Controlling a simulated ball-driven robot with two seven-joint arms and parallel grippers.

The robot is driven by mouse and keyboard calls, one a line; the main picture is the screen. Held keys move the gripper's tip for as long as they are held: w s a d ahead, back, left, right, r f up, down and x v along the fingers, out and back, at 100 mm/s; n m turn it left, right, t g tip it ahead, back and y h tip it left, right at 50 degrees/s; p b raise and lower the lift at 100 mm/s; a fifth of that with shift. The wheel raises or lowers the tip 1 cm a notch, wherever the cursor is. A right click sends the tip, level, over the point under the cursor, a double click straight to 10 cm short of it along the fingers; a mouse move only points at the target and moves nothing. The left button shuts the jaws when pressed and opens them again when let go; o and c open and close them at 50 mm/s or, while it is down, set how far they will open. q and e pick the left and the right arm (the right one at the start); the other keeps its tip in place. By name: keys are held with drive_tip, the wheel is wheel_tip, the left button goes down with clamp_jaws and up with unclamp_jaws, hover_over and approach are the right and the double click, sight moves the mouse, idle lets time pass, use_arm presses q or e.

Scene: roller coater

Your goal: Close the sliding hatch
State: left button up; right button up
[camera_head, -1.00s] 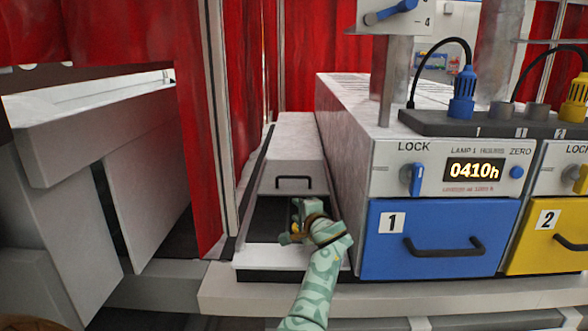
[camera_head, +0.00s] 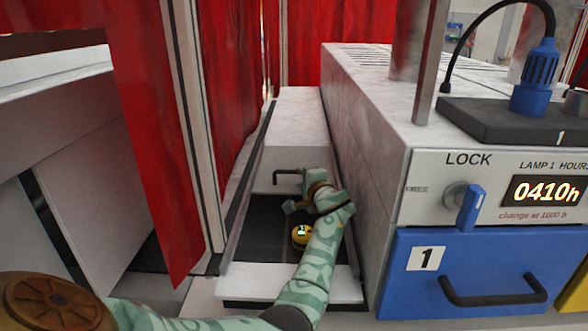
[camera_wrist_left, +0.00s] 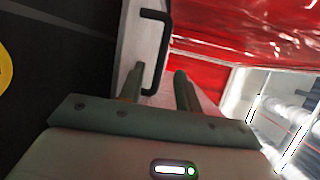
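The sliding hatch (camera_head: 300,115) is a grey cover at the back of a narrow channel left of the lamp cabinet. Its black handle (camera_head: 276,178) is on the front face and shows large in the left wrist view (camera_wrist_left: 163,55). The hatch stands open, with a dark recess in front of it holding a yellow round device (camera_head: 301,235). My left gripper (camera_head: 296,203) is over the recess, close to the handle. In the wrist view its two fingers (camera_wrist_left: 160,74) are apart, with the handle's bar seen between them. Contact cannot be told. My right gripper is not in view.
The white cabinet (camera_head: 375,130) with a blue drawer (camera_head: 460,270) walls the right side. A red curtain (camera_head: 150,140) and a pale post stand close on the left. A light front ledge (camera_head: 262,282) edges the recess.

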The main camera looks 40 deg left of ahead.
sight(294, 173)
use_arm(q)
drive_tip(key=b+x, duration=0.2)
drive_tip(key=x, duration=0.5)
drive_tip(key=shift+w+a, duration=0.1)
drive_tip(key=shift+a, duration=0.05)
drive_tip(key=shift+r, duration=0.1)
clamp_jaws()
